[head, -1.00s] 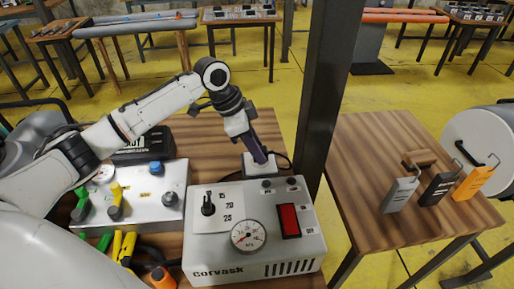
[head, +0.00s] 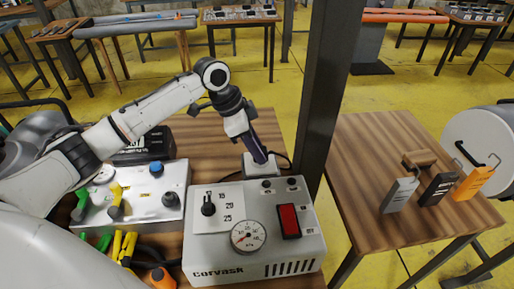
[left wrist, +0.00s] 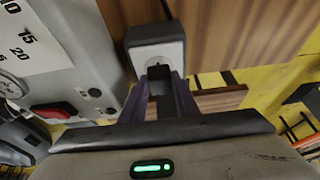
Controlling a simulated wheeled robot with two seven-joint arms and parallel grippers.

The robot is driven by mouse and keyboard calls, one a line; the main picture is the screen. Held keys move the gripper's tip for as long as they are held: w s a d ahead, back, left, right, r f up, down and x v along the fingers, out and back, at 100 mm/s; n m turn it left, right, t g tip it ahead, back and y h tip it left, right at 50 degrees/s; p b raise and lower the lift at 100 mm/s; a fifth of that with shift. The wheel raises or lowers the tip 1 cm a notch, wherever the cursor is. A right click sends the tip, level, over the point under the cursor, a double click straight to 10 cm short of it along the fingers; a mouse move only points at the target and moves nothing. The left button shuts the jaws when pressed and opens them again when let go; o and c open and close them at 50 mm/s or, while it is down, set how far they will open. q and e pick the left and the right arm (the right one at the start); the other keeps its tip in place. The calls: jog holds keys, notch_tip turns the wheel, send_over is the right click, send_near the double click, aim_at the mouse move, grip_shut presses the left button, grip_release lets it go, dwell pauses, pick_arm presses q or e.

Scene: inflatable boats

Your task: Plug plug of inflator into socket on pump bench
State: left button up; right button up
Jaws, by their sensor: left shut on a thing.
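The inflator (head: 255,225), a grey box marked "Corvask" with a gauge and a red switch, stands on the wooden pump bench (head: 200,150). The socket (head: 249,170) is a small block with a pale face behind it; it also shows in the left wrist view (left wrist: 172,49). My left gripper (head: 262,159) points down at the socket face. In the left wrist view its purple fingers (left wrist: 166,92) are shut on the dark plug (left wrist: 160,73), which lies at the lower part of the socket face. I cannot tell how far the plug is in. My right gripper is out of view.
A dark post (head: 322,90) rises close to the right of my left gripper. A grey valve box (head: 143,195) with knobs stands left of the inflator. The right-hand table (head: 365,160) holds several tags and a wooden-handled tool.

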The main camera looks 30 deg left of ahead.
pick_arm(q)
jog(key=shift+f, duration=0.55)
jog(key=o, duration=1.1)
jog(key=shift+c, duration=0.2)
jog(key=v, duration=1)
jog(key=shift+b, duration=0.3)
jog(key=shift+r, duration=0.1)
